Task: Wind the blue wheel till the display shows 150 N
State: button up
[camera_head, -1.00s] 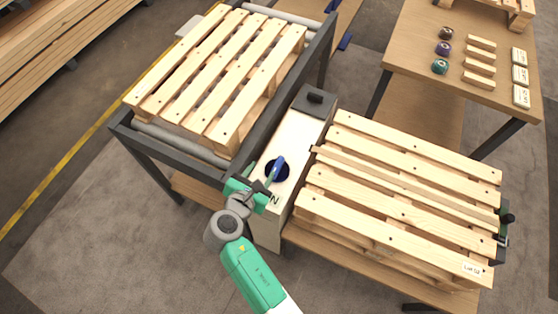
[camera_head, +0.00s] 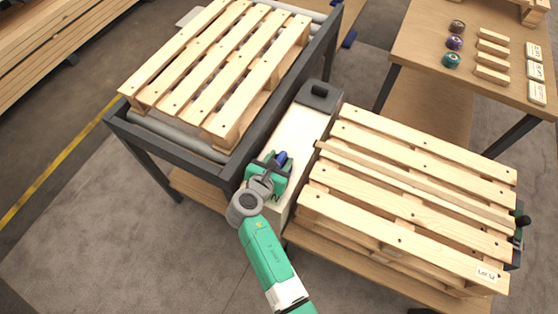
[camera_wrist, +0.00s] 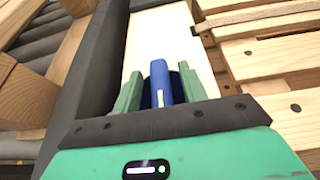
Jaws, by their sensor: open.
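The blue wheel (camera_head: 281,158) is on the top of a long pale box (camera_head: 300,130) between two pallets. In the head view my gripper covers most of it. My gripper (camera_head: 271,168) is over the wheel, open. In the wrist view the blue bar of the wheel (camera_wrist: 161,84) stands between the two green fingers (camera_wrist: 160,92), with a dark round part behind it. A narrow gap shows on either side of the bar; I cannot tell whether a finger touches it. Part of a dark character shows on the box beside my gripper; no display reading is legible.
A slatted pallet (camera_head: 215,62) lies on a dark-framed roller conveyor (camera_head: 180,140) at left. Another pallet (camera_head: 410,185), labelled, is close at right. A dark block with a black knob (camera_head: 319,92) sits at the box's far end. A table (camera_head: 430,60) holds small parts.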

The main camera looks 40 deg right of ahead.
jog(key=shift+c, duration=0.4)
grip_shut()
jog(key=shift+w+m+g+h, duration=0.1)
jog(key=shift+m+g+h, duration=0.2)
jog(key=shift+m+g, duration=1.2)
jog(key=shift+g, duration=0.2)
jog(key=shift+o, duration=0.4)
grip_release()
